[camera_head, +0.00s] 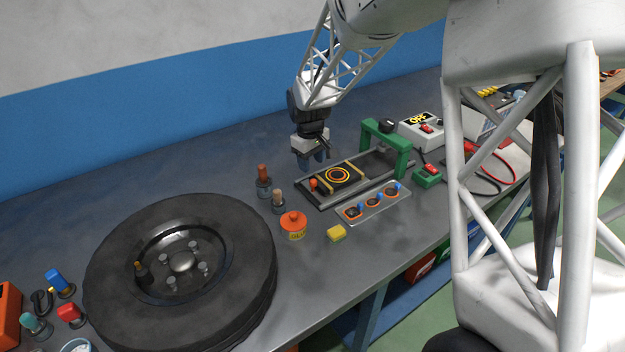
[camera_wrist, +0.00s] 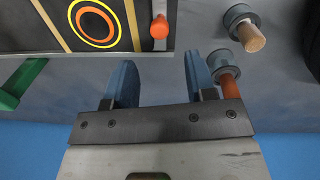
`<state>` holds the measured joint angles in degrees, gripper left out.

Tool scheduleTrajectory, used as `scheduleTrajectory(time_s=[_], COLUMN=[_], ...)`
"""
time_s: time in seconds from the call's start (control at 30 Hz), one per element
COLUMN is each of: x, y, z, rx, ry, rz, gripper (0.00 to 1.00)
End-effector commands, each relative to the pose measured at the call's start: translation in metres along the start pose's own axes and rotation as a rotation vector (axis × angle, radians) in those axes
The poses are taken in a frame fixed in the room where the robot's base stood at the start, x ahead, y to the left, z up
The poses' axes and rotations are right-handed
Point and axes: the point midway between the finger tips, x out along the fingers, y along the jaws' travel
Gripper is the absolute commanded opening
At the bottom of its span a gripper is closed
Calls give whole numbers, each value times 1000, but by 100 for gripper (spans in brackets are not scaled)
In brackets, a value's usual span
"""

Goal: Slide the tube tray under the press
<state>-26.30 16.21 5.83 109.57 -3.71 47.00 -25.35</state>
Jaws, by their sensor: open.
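The tube tray (camera_head: 349,186) looks like a black sliding plate with yellow stripes, an orange-yellow ring and an orange knob (camera_head: 314,184) at its left end. It sits on a grey rail base, left of the green press arch (camera_head: 399,153), apart from it. In the wrist view the tray (camera_wrist: 60,12) is at the upper left, with the knob (camera_wrist: 159,27) beyond the fingertips. My gripper (camera_head: 313,162) is open and empty, above the bench near the tray's back left side. Its blue fingers (camera_wrist: 160,65) also show in the wrist view; they do not touch the knob.
Two pegs, one with a rust top (camera_head: 264,182) and one with a tan top (camera_head: 278,202), stand left of the tray. In front are an orange pot (camera_head: 293,227), a yellow block (camera_head: 336,233) and a grey plate (camera_head: 372,210) with rings. A big tyre (camera_head: 110,250) fills the left.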

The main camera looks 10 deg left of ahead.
Motion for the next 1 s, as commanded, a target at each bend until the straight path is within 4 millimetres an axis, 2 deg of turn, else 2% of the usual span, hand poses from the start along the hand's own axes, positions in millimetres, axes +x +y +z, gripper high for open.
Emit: scheduleTrajectory(time_s=[0.6,1.0], x=[64,73], y=[0,0], z=[0,0], rx=[0,0], ry=[-2,0], rz=[-1,0], gripper=[51,51])
